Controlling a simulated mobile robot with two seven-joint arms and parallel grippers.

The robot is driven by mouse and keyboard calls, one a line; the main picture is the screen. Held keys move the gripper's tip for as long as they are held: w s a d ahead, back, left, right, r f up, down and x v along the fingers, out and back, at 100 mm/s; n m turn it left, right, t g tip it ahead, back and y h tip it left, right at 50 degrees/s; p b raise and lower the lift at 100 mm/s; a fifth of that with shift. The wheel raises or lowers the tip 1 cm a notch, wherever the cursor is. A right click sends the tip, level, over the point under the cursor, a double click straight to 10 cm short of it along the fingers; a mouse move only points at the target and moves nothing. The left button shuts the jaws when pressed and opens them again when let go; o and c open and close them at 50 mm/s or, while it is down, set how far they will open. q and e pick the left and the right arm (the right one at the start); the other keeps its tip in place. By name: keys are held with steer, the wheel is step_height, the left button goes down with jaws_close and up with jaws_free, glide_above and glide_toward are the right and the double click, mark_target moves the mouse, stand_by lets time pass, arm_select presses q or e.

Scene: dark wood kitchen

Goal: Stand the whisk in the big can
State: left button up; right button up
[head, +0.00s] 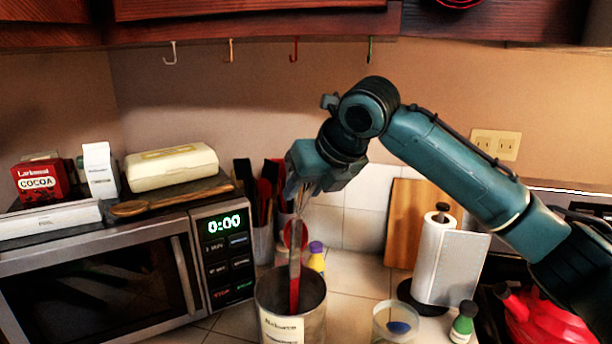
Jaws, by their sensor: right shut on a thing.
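The big can (313,318) is an open metal can with a pale label, standing on the tiled counter at the bottom centre. My right gripper (300,195) is above it, pointing down and shut on the whisk (294,272). The whisk hangs nearly upright from the fingers, greyish above and red at its lower end. Its lower part shows within the can's mouth; I cannot tell whether it touches the bottom. The fingertips are small and partly merge with the utensils behind. My left gripper is not in view.
Left stands a microwave (105,285) with boxes and a wooden spoon on top. Behind the can are a utensil holder (262,243) and a purple-capped bottle (317,262). Right are a clear cup (382,325), a paper towel roll (434,262), a green bottle (462,325) and a red kettle (545,325).

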mark_target(304, 210)
steer(key=shift+a+f, duration=0.1)
steer(key=shift+f, duration=2.05)
steer(key=shift+s+a+f+b, duration=0.15)
steer(key=shift+f+b, duration=0.35)
steer(key=shift+f, duration=1.5)
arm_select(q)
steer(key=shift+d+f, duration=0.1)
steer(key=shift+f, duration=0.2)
arm_select(e)
steer(key=shift+a+f, duration=0.15)
steer(key=shift+f, duration=1.25)
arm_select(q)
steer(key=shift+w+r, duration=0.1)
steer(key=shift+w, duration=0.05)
arm_select(e)
steer(key=o, duration=1.1)
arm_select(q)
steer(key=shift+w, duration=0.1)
